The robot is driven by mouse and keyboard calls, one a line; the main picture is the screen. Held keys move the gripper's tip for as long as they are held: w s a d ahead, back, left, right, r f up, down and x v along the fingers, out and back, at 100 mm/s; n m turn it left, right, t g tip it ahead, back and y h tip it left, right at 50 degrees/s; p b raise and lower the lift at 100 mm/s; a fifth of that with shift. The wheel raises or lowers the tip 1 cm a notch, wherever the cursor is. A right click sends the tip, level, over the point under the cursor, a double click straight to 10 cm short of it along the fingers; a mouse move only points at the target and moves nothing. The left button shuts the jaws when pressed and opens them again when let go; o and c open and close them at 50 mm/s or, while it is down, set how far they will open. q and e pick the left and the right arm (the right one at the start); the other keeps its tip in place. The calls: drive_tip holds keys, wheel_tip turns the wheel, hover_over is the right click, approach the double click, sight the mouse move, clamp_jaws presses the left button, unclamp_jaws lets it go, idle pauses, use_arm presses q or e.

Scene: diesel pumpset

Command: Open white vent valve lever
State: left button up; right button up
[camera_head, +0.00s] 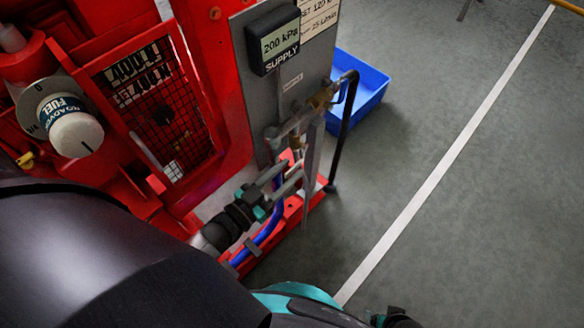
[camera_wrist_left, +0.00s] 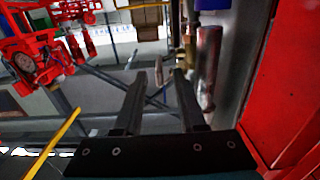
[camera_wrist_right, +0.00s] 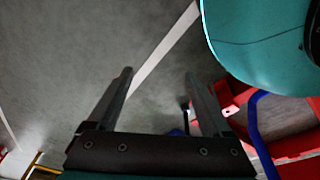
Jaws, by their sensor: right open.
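A brass valve (camera_head: 322,97) sits on the pipework at the edge of the grey panel; it also shows in the left wrist view (camera_wrist_left: 188,42). A long pale grey-white bar (camera_head: 312,160), apparently the vent lever, hangs down below the valve. My left gripper (camera_head: 294,168) is open beside this bar, its fingertips pointing towards it. In the left wrist view a thin pale strip (camera_wrist_left: 158,70), probably the same lever, shows between the open fingers; contact cannot be told. My right gripper (camera_wrist_right: 158,75) is open and empty over the floor.
A supply gauge (camera_head: 274,40) reading 200 kPa is on the panel. A black hose (camera_head: 346,125) bends down beside the valve. A blue bin (camera_head: 369,88) stands behind. The red engine (camera_head: 215,90) fills the left; the floor to the right is clear.

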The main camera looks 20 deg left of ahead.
use_arm(q)
drive_tip(key=shift+x, duration=0.9)
clamp_jaws()
idle(0.9)
